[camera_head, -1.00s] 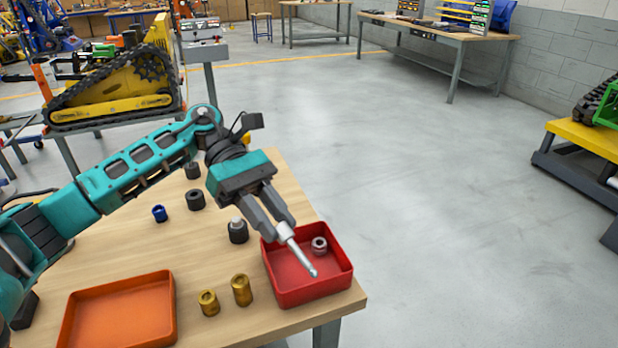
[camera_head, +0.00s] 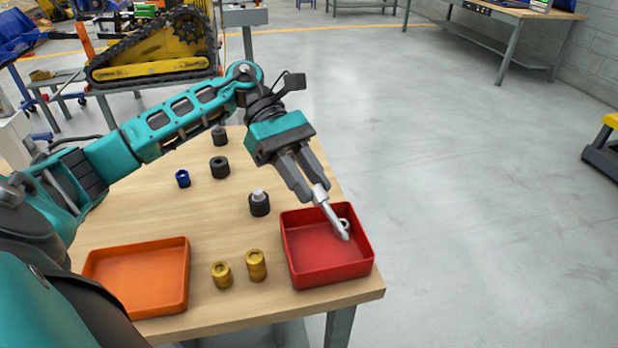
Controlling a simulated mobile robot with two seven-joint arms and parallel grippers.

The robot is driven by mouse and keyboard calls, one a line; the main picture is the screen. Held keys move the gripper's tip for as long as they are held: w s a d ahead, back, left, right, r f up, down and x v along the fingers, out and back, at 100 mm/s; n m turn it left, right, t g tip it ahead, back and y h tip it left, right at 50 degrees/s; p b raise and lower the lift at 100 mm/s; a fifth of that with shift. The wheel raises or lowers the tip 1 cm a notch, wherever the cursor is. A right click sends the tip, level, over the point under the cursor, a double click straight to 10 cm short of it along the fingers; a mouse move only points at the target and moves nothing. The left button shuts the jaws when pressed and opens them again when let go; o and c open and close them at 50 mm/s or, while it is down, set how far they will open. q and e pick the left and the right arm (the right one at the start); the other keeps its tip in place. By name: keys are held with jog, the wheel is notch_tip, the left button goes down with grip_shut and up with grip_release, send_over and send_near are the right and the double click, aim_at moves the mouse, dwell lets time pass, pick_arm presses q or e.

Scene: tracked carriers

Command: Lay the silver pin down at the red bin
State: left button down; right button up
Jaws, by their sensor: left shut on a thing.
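The silver pin (camera_head: 331,214) is a slim metal rod with a thicker upper end, held tilted with its tip pointing down to the right. My left gripper (camera_head: 308,194) is shut on its upper end. The pin's lower part is over the red bin (camera_head: 328,279), at the table's right front corner. I cannot tell whether its tip touches anything. My right gripper is not in view.
An orange tray (camera_head: 138,312) stands at the front left. Two brass bushings (camera_head: 256,265) stand between tray and bin. A black piece with a silver top (camera_head: 259,203), a blue ring (camera_head: 182,178) and black bushings (camera_head: 219,167) stand behind.

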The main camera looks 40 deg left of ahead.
pick_arm(q)
notch_tip(320, 180, down, 6)
jog(key=b, duration=0.5)
jog(key=shift+r, duration=0.1)
jog(key=shift+f+b, duration=0.6)
jog(key=shift+b, duration=0.1)
jog(key=shift+f+b, duration=0.4)
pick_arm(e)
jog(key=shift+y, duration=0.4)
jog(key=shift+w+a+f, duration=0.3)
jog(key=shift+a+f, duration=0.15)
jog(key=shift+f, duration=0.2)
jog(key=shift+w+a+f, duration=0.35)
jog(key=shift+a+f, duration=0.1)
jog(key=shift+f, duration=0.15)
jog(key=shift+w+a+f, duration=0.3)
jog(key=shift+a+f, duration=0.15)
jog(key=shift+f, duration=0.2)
pick_arm(q)
jog(key=c, duration=0.8)
grip_release()
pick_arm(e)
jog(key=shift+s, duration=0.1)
